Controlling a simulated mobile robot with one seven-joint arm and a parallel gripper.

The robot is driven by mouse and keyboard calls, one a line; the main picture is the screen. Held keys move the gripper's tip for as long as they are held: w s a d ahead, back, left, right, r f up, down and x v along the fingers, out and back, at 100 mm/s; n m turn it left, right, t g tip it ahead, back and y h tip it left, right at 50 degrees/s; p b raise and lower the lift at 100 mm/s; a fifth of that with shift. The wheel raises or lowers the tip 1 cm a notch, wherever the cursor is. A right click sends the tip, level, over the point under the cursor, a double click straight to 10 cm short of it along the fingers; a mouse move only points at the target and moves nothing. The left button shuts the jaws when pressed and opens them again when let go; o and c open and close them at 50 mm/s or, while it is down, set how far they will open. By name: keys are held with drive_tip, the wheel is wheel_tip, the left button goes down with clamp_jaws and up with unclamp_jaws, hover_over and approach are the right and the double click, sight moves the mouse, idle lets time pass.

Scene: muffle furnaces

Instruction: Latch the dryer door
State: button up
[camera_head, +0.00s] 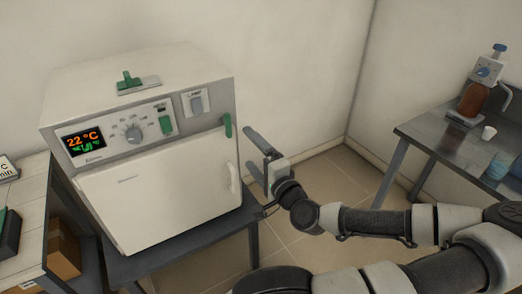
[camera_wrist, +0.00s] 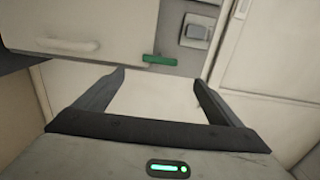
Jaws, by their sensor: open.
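The white dryer (camera_head: 150,90) stands at the left on a dark table. Its door (camera_head: 165,195) lies against the front; I cannot tell whether it is fully flush. A white handle (camera_head: 233,178) is on the door's right side and also shows in the wrist view (camera_wrist: 68,47). The green latch (camera_head: 227,125) points upright at the door's upper right corner. In the wrist view the latch (camera_wrist: 160,60) lies ahead, between the fingertips in the picture. My gripper (camera_head: 250,150) is open and empty, to the right of the latch and apart from it.
The control panel has a lit display (camera_head: 83,140), a knob (camera_head: 133,134), a green switch (camera_head: 166,125) and a grey switch (camera_head: 196,103). A grey bench (camera_head: 425,130) with a bottle dispenser (camera_head: 474,95) stands at the right. Open floor lies between.

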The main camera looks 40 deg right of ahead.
drive_tip(key=p+v, duration=0.3)
drive_tip(key=v, duration=0.2)
idle(0.5)
